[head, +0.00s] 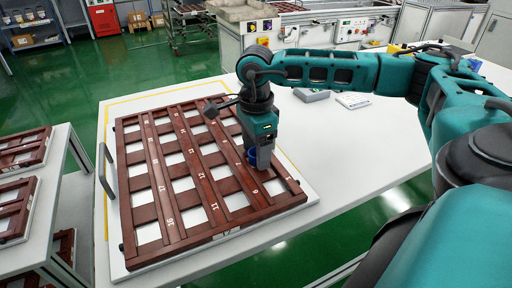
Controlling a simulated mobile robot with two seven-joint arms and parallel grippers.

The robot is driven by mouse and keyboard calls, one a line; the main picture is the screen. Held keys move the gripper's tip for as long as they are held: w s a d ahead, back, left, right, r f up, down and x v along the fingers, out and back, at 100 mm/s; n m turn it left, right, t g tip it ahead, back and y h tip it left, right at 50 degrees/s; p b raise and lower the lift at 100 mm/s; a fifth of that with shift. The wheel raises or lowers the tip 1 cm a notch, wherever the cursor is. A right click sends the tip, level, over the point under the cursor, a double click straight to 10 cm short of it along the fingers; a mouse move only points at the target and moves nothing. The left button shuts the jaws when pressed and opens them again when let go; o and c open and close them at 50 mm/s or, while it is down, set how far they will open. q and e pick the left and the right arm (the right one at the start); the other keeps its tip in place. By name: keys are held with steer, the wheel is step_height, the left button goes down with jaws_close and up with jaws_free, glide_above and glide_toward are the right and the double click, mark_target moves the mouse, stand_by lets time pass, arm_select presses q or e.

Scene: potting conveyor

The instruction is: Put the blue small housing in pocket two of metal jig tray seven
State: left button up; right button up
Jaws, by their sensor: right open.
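A reddish-brown slatted tray (157,194) with white numbers on its slats and white square pockets lies on the white table. It looks like wood rather than metal. My right gripper (260,163) points down over the tray's right part, near the back right edge. It is open. The blue small housing (251,155) shows at its fingertips, low at tray level, and is mostly hidden by the gripper. I cannot tell which pocket it is in, or whether it touches the fingers. My left gripper is not in view.
A grey object (311,95) and a pale labelled box (352,101) lie on the table behind my right arm. A side rack (62,170) with similar brown trays stands at the left. The table to the right of the tray is clear.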

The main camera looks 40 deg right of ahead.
steer(key=shift+r, duration=0.1)
step_height(320, 180, up, 12)
steer(key=p, duration=0.1)
stand_by(0.4)
stand_by(0.5)
